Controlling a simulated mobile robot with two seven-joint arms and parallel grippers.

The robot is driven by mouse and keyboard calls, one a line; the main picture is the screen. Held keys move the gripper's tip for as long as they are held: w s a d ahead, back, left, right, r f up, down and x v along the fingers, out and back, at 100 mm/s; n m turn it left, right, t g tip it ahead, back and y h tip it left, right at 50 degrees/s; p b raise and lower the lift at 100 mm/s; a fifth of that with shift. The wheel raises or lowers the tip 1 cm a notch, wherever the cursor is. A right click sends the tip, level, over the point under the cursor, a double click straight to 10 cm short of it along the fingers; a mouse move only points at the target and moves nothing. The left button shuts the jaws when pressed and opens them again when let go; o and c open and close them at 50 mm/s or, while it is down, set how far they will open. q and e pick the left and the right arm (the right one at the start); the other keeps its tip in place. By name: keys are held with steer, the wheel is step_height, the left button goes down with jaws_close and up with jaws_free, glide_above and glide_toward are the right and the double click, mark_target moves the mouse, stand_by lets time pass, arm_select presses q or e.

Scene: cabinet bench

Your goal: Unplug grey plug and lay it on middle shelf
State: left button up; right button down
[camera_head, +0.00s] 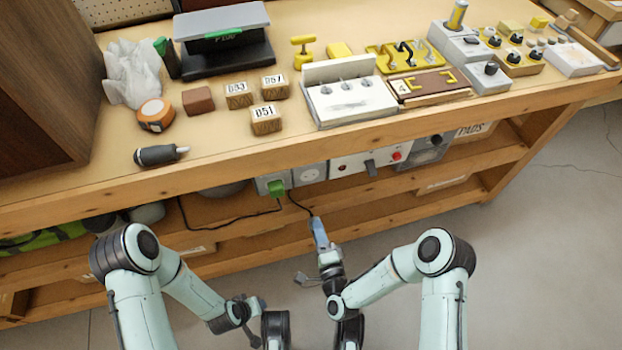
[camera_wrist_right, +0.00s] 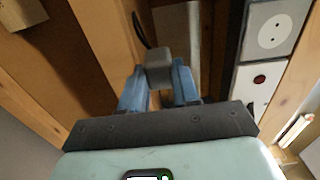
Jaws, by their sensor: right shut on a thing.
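My right gripper (camera_head: 319,229) is in front of the bench, below the socket panel, its blue fingers pointing toward the shelves. In the right wrist view, the right gripper (camera_wrist_right: 160,85) is shut on the grey plug (camera_wrist_right: 158,66). The plug is out of any socket, and a dark cord runs from it. A round white socket (camera_head: 309,174) is empty; it also shows in the wrist view (camera_wrist_right: 275,31). The middle shelf (camera_head: 222,207) lies under the bench top. My left gripper (camera_head: 259,303) is low in front of the bench; its jaws are unclear.
A green plug (camera_head: 277,187) sits in the left socket, with its cord hanging onto the shelf. A switch panel (camera_head: 370,161) is right of the sockets. A dark rounded thing (camera_head: 222,189) stands at the shelf's back. The bench top (camera_head: 215,144) holds blocks and tools.

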glide_above(305, 199)
stand_by(2.3)
steer(key=shift+w, duration=0.1)
steer(key=shift+f, duration=1.1)
